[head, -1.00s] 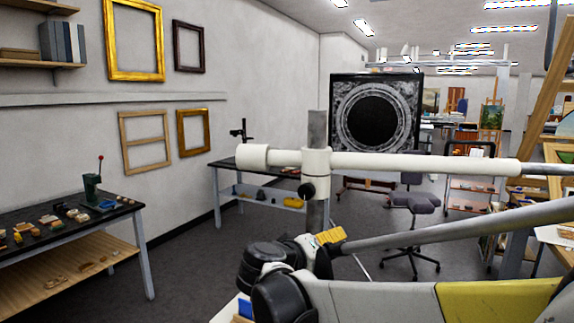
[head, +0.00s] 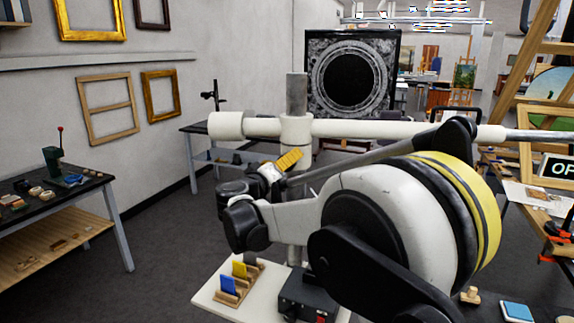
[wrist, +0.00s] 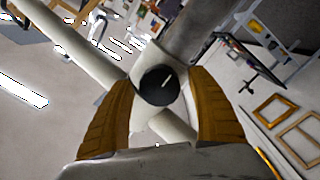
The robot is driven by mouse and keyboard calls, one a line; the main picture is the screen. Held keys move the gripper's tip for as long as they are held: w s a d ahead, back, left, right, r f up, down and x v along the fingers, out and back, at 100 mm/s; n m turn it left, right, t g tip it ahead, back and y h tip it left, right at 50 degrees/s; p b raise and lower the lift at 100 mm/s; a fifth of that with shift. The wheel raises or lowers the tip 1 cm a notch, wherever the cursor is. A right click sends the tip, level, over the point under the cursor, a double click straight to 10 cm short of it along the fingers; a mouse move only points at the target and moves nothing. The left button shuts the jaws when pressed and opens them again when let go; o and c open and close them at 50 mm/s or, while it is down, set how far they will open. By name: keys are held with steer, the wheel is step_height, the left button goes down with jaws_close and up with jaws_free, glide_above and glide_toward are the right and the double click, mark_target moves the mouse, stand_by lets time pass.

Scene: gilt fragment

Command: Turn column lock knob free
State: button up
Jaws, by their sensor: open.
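The column lock knob (wrist: 157,86) is round and black with a white line on its face. It sits on the white collar where the white crossbar (head: 365,129) meets the grey column (head: 297,95). In the wrist view my gripper (wrist: 162,78) is open, its two yellow-brown fingers on either side of the knob. Whether they touch it I cannot tell. In the head view my gripper (head: 286,161) is close below the collar, with a yellow finger showing. The knob is hidden there.
A white baseboard (head: 206,297) holds a small rack with blue and yellow pieces (head: 240,270) and a black box (head: 305,298). A dark bench (head: 70,195) stands left. A wooden easel (head: 520,70) and cluttered table are right. Grey floor lies open at left centre.

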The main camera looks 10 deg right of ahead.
steer(key=shift+w+d, duration=0.2)
steer(key=shift+w, duration=0.05)
steer(key=c, duration=1.2)
